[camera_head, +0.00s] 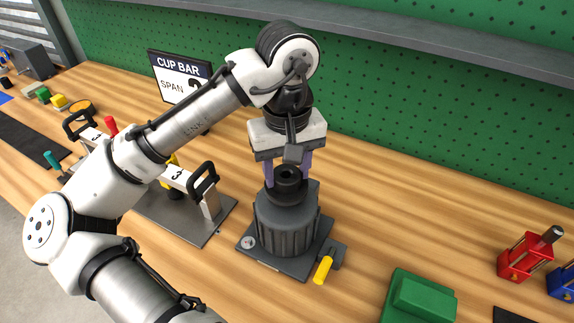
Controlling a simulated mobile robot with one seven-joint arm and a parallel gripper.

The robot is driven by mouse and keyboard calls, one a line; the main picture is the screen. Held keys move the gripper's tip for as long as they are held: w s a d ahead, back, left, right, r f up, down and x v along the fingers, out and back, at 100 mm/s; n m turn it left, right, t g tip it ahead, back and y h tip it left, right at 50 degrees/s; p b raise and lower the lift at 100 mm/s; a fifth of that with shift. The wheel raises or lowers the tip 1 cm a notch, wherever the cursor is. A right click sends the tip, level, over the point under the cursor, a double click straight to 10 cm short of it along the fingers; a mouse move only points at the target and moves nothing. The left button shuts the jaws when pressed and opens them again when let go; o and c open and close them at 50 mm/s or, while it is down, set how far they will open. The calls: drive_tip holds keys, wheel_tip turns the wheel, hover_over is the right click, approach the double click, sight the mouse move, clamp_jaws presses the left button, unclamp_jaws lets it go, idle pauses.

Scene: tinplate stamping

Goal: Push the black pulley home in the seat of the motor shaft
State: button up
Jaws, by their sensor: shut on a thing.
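The black pulley (288,175) is at the top of the grey motor (287,222). My gripper (288,180) points down from above, with its purple fingers on either side of the pulley, shut on it. The pulley's hollow top shows between the fingers. The motor stands upright on a dark base plate (262,258). The shaft and its seat are hidden under the pulley, so I cannot tell how deep the pulley sits.
A yellow-handled clamp (324,269) is at the base plate's right corner. A fixture with black handles (204,178) stands to the left. A green block (422,297) and a red stand (526,258) are to the right. The wooden bench between is clear.

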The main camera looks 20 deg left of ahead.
drive_tip(key=shift+f+b, duration=0.65)
drive_tip(key=shift+f, duration=0.7)
idle(1.1)
drive_tip(key=o, duration=1.4)
drive_tip(key=shift+c, duration=0.2)
wheel_tip(320, 180, up, 14)
idle(0.8)
